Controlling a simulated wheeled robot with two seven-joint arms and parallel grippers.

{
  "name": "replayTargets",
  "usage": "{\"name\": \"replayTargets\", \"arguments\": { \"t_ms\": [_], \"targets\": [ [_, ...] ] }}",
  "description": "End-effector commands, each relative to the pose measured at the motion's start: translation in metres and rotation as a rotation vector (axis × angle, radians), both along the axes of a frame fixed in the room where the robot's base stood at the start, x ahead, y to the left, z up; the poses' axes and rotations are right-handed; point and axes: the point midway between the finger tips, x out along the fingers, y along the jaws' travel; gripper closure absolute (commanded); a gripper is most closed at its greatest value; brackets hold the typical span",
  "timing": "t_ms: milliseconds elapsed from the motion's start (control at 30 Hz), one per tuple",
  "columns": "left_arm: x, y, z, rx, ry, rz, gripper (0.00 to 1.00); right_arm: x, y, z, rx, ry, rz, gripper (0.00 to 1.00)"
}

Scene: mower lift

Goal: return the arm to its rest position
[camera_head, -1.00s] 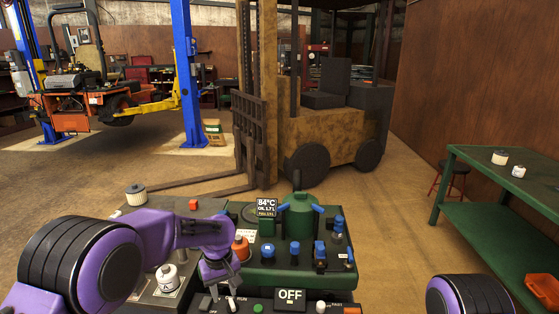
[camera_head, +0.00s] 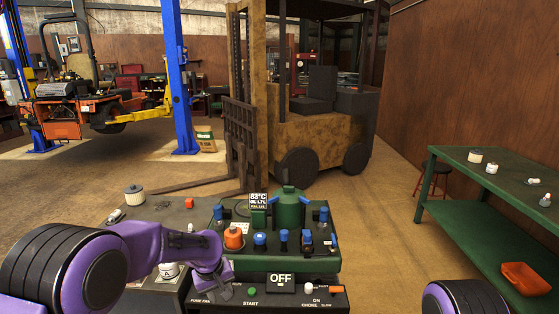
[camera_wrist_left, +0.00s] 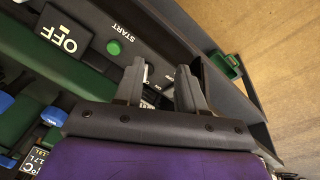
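My left arm (camera_head: 150,250) is purple and black and comes in from the left, over the left side of the green machine console. Its gripper (camera_wrist_left: 161,75) shows in the left wrist view with two grey fingers apart and nothing between them. The fingers lie over the black control panel (camera_head: 240,299), near its green START button (camera_wrist_left: 114,47) and OFF display (camera_wrist_left: 63,38); I cannot tell whether they touch it. The OFF display also shows in the head view (camera_head: 281,282). Of my right arm only a black and purple joint (camera_head: 465,298) shows at the bottom right; its gripper is out of view.
The green console (camera_head: 280,264) carries an orange knob (camera_head: 234,238), blue-capped fittings and a small readout (camera_head: 258,201). A green bench (camera_head: 480,160) with small parts and an orange tray (camera_head: 525,278) stands at the right.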

Motion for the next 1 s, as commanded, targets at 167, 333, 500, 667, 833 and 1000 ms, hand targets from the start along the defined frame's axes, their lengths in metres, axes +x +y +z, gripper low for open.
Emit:
{"name": "replayTargets", "arguments": {
  "t_ms": [167, 333, 500, 667, 833, 1000],
  "targets": [
    [0.003, 0.001, -0.019, -0.019, -0.121, 0.0, 0.61, 0.0, 0.0, 0.0, 0.001, 0.001, 0.0, 0.11],
    [-0.012, 0.015, -0.057, -0.012, -0.247, 0.019, 0.61, 0.0, 0.0, -0.001, 0.001, 0.001, 0.0, 0.11],
    [-0.085, 0.056, -0.127, 0.071, -0.363, 0.072, 0.61, 0.0, 0.0, -0.003, 0.001, 0.001, 0.0, 0.11],
    [-0.214, 0.106, -0.174, 0.22, -0.369, 0.13, 0.61, 0.0, 0.0, -0.006, 0.001, 0.001, 0.0, 0.11],
    [-0.341, 0.135, -0.187, 0.313, -0.232, 0.165, 0.61, -0.001, 0.0, -0.009, 0.001, 0.001, 0.0, 0.11],
    [-0.404, 0.139, -0.199, 0.325, -0.089, 0.165, 0.61, -0.001, 0.0, -0.011, 0.0, 0.001, 0.0, 0.11]
  ]
}}
